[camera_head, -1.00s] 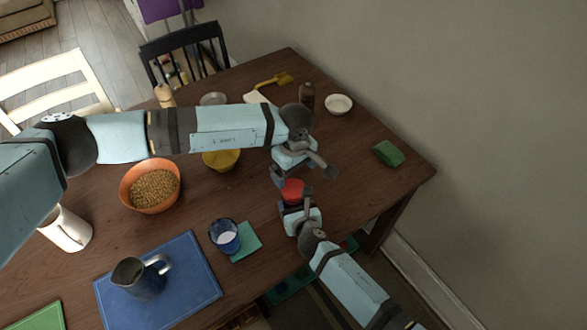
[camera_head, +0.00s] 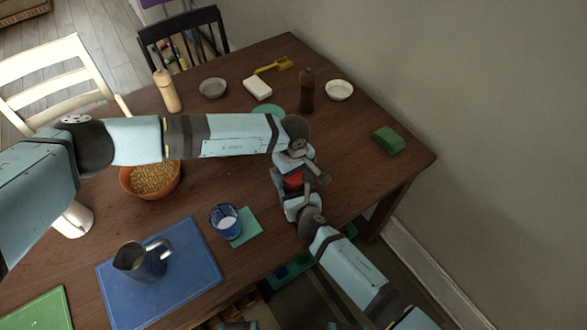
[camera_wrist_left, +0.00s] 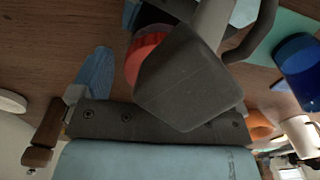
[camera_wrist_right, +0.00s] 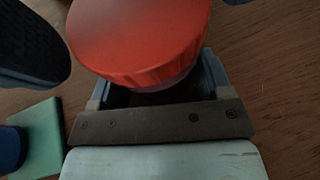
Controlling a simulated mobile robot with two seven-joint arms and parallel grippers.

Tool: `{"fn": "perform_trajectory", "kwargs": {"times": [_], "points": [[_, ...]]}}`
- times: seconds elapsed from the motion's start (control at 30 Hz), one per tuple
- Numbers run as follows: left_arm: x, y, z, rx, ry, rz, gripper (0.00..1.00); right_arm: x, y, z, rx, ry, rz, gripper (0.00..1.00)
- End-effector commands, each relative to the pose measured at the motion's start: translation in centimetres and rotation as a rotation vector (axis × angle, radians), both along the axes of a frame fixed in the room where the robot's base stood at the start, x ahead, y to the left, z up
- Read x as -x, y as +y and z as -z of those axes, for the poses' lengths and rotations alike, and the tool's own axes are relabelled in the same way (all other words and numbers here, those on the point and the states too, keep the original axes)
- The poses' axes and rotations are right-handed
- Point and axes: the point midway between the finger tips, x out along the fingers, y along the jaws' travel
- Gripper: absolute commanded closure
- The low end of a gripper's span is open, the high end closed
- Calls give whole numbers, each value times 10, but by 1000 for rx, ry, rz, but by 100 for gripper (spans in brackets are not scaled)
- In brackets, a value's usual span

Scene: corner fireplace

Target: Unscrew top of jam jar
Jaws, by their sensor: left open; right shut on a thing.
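The jam jar shows mainly by its red lid (camera_head: 293,181) near the right part of the wooden table. My right gripper (camera_head: 296,197) is shut on the jar below the lid. In the right wrist view the lid (camera_wrist_right: 140,40) stands above the right fingers, and the jar's body is mostly hidden. My left gripper (camera_head: 299,174) is open at the lid, coming from the far side. In the left wrist view the lid (camera_wrist_left: 145,55) lies between the blue finger and the large grey finger, partly covered by the grey one. I cannot tell whether the fingers touch it.
A dark bottle (camera_head: 306,90), a white bowl (camera_head: 339,90) and a green block (camera_head: 389,141) are farther back. An orange bowl (camera_head: 150,180) is partly behind my left arm. The table right of the jar is clear.

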Motion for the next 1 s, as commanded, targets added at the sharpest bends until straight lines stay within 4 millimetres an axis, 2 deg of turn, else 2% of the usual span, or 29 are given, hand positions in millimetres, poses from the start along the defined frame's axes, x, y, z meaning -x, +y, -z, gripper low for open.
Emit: {"fn": "perform_trajectory", "kwargs": {"times": [0.03, 0.2, 0.27, 0.43, 0.73, 1.0], "points": [[0, 0, 0, 0, 0, 0, 7, 0, 0, -1, 0, -1, 0, 94], [0, 0, 0, 0, 0, 0, 46, 0, 0, -1, 0, -1, 0, 94], [0, 0, 0, 0, 0, 0, 56, 0, 0, -1, 0, -1, 0, 94], [0, 0, 0, 1, 0, -81, 57, 0, 0, -1, 0, -1, 0, 94], [0, -1, -1, 1, -1, -523, 57, 0, 0, -1, 0, -1, 0, 94], [0, 0, -1, 0, 0, -580, 57, 0, 0, -1, 0, -1, 0, 94]]}}
